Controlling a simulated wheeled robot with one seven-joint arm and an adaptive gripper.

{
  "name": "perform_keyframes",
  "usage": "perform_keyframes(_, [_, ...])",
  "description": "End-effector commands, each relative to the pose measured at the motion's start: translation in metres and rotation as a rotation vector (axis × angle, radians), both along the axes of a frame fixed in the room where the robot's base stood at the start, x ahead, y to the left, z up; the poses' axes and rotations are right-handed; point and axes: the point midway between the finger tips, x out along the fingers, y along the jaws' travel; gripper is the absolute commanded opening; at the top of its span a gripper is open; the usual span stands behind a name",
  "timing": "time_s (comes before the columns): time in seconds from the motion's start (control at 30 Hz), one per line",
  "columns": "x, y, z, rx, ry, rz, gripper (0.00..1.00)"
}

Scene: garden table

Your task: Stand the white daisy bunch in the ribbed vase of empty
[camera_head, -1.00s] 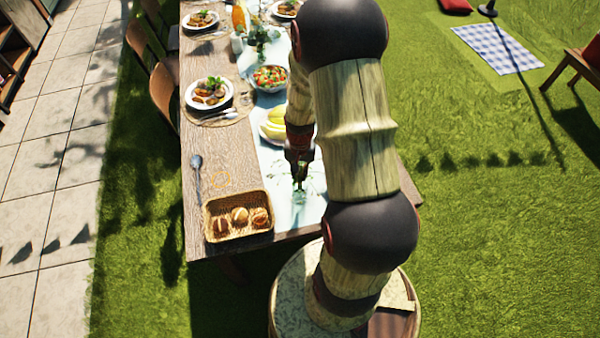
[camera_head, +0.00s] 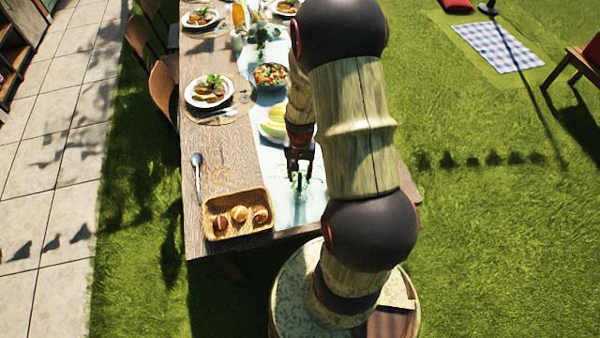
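My gripper (camera_head: 299,172) points down over the near end of the table, on the pale runner. Its two dark fingers look spread apart. A small green, partly clear thing (camera_head: 299,184) shows just below and between the fingertips. It may be stems or a glass vase; I cannot tell which, nor whether the fingers touch it. White daisy heads cannot be made out. No ribbed vase can be identified with certainty. My own arm hides the table's right side.
A wicker basket of rolls (camera_head: 237,228) stands left of the gripper, with a spoon (camera_head: 197,178) beyond it. Yellow fruit (camera_head: 272,126), a salad bowl (camera_head: 270,76), a plate of food (camera_head: 209,91) and greenery (camera_head: 261,30) stand farther back. The wooden table's (camera_head: 222,158) left part has bare room.

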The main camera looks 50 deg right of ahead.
Motion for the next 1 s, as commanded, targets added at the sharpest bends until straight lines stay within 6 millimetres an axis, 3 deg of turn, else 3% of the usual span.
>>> perform_keyframes(0.27, [0.001, -0.001, 0.018, -0.002, -0.004, 0.000, 0.31])
perform_keyframes(0.7, [0.001, -0.001, 0.101, -0.002, -0.003, 0.000, 0.31])
perform_keyframes(1.0, [0.000, 0.000, 0.120, 0.000, 0.000, 0.000, 0.31])
